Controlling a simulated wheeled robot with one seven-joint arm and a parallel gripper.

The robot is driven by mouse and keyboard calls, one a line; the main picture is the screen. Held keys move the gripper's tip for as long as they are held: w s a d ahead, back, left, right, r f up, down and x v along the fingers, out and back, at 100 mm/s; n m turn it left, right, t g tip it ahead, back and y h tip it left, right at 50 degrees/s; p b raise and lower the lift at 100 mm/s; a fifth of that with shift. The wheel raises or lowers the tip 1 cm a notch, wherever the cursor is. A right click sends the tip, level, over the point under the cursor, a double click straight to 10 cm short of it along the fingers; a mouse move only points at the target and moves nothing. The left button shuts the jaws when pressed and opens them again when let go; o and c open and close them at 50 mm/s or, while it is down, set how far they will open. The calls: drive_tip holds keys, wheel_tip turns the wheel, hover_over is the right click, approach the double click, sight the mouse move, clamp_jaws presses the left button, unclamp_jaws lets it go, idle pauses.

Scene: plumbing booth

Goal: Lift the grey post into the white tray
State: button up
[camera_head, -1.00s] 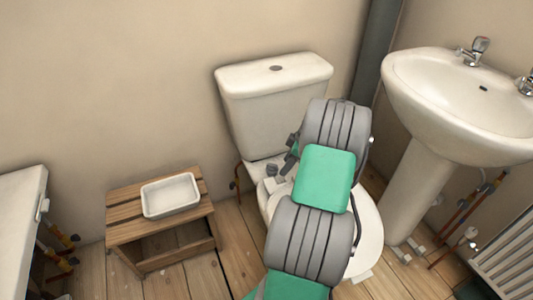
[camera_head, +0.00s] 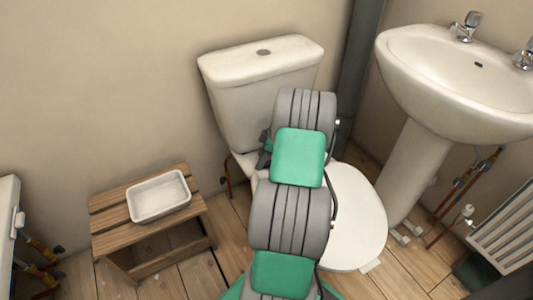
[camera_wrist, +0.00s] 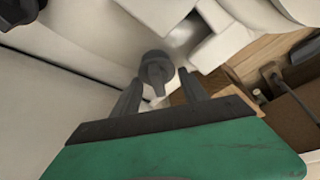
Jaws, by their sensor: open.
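The white tray (camera_head: 159,195) is empty and lies on a slatted wooden stool at the left in the head view. In the wrist view, a dark grey piece with a round head and a narrower lower part, apparently the grey post (camera_wrist: 156,66), shows between and just beyond my fingertips. My gripper (camera_wrist: 160,78) is open, one finger on each side of it; I cannot tell whether either touches it. In the head view my arm hides the post and most of my gripper, which is by the toilet.
The wooden stool (camera_head: 140,232) stands left of the toilet (camera_head: 262,85), with floor between them. A pedestal basin (camera_head: 450,85) and a radiator (camera_head: 508,235) are at the right. A white unit with pipes is at the far left edge.

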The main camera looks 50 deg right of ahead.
drive_tip(key=shift+f, duration=0.15)
drive_tip(key=c, duration=1)
drive_tip(key=o, duration=0.8)
drive_tip(key=shift+c, duration=0.2)
drive_tip(key=c, duration=0.8)
drive_tip(key=shift+r+p, duration=1.4)
drive_tip(key=shift+r, duration=0.65)
drive_tip(key=s+a+r+p, duration=0.2)
drive_tip(key=s+r+p, duration=0.1)
drive_tip(key=s+r, duration=0.2)
drive_tip(key=shift+s, duration=0.35)
